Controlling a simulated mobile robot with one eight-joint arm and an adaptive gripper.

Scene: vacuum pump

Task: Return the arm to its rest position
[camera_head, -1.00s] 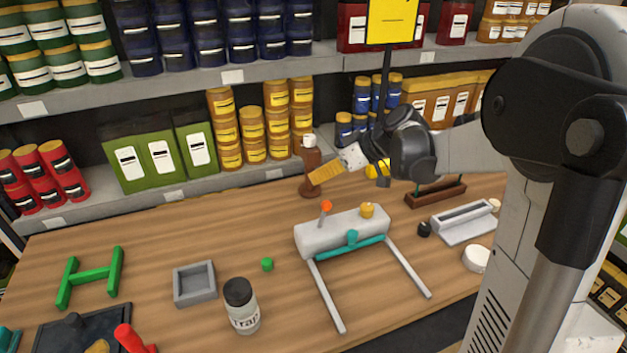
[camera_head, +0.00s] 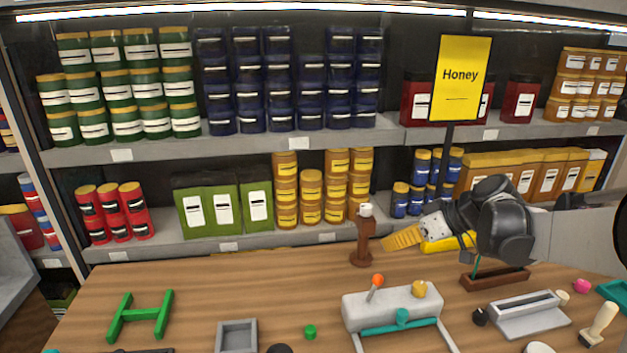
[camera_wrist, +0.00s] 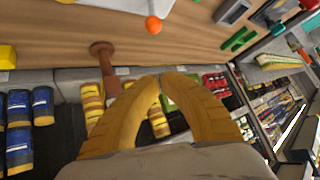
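My gripper (camera_head: 388,240) has yellow ribbed fingers and is above the back of the wooden table, pointing left, just right of the brown post with a white top (camera_head: 363,236). In the wrist view, the two fingertips of my gripper (camera_wrist: 162,80) meet with nothing between them. My dark wrist and grey arm stretch from the right edge. The pale vacuum pump (camera_head: 378,307), with an orange-tipped lever, a yellow knob and a teal bar, stands on the table below my gripper, clear of it.
Shelves of jars and boxes line the back wall. A yellow Honey sign (camera_head: 460,78) stands on a pole behind my wrist. The table holds a green H-shaped stand (camera_head: 141,318), a grey square tray (camera_head: 237,337) and a brown base (camera_head: 495,278).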

